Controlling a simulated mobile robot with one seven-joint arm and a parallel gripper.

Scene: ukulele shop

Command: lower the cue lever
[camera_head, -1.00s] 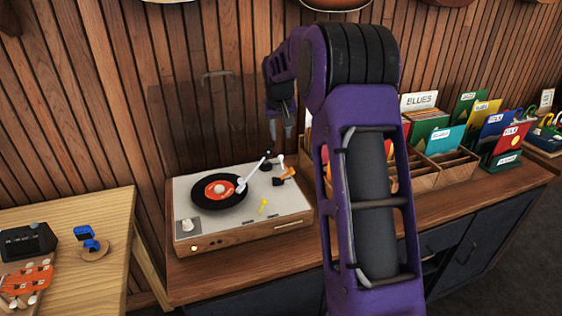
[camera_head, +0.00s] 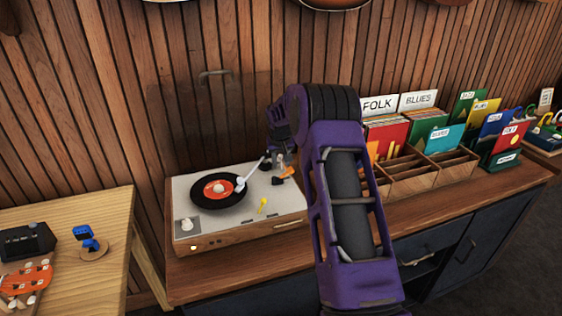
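The record player (camera_head: 275,228) stands on the wooden counter, with a black record with an orange label (camera_head: 217,189) on its platter. The tonearm (camera_head: 254,171) reaches over the record's right side; whether it touches the record is too small to tell. An orange lever-like part (camera_head: 284,175) is at the deck's back right, and a small yellow part (camera_head: 262,205) is nearer the front. Neither is labelled, so I cannot tell which is the cue lever. My gripper (camera_head: 280,162) is low over the back right, close to the orange part. Contact and finger opening are unclear.
A transparent lid with a handle (camera_head: 216,73) stands raised behind the deck. Wooden record bins (camera_head: 417,182) stand to the right. A light wooden table (camera_head: 110,215) with small items is at the left. The deck's front right is clear.

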